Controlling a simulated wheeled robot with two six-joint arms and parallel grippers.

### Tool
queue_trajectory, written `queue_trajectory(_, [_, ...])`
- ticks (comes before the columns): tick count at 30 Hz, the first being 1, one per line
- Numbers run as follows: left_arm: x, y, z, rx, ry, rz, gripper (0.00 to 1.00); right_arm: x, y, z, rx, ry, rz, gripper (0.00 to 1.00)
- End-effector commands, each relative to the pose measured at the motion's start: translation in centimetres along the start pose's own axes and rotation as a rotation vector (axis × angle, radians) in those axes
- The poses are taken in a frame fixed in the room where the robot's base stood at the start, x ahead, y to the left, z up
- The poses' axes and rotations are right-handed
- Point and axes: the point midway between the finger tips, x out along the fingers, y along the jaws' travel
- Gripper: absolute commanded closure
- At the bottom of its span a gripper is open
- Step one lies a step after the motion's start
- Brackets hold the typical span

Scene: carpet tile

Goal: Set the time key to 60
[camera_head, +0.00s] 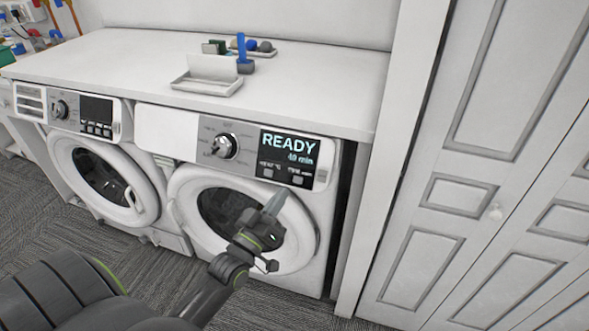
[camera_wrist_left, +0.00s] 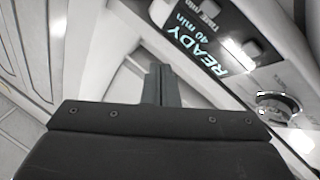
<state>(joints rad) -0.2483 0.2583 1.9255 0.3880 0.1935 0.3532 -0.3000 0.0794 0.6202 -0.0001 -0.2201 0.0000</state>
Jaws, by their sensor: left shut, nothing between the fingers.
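The right-hand washer (camera_head: 245,205) has a dark display panel (camera_head: 289,146) that reads READY with 40 min under it. The time key (camera_head: 298,180) is the right one of two small light keys below the display. The other key (camera_head: 268,172) sits to its left under a temperature label. My left gripper (camera_head: 276,200) is shut and empty, in front of the washer door and below the keys, pointing up. Its tips do not appear to touch a key. In the left wrist view the shut fingers (camera_wrist_left: 161,82) show near the upside-down READY panel (camera_wrist_left: 203,50). My right gripper is out of view.
A round dial (camera_head: 224,146) is left of the display. A second machine (camera_head: 105,165) stands at left. The white countertop (camera_head: 130,65) holds a tray (camera_head: 207,86) and a blue-handled item (camera_head: 243,50). A white panelled cupboard (camera_head: 455,195) closes off the right side.

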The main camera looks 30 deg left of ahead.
Motion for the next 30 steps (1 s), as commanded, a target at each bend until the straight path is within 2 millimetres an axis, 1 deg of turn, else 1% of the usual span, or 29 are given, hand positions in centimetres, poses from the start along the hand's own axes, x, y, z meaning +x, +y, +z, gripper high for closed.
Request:
queue_trajectory(9, [-0.1,0.1,0.0,0.0,0.0,0.0,1.0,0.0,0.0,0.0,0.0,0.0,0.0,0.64])
queue_trajectory(14, [0.4,-0.4,0.5,0.0,0.001,0.001,1.0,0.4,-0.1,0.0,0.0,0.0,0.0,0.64])
queue_trajectory(24, [3.6,-2.8,2.9,0.001,0.001,0.001,1.0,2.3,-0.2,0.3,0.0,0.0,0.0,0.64])
queue_trajectory(30, [5.2,-3.9,4.0,0.001,0.001,0.001,1.0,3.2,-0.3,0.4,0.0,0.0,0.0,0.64])
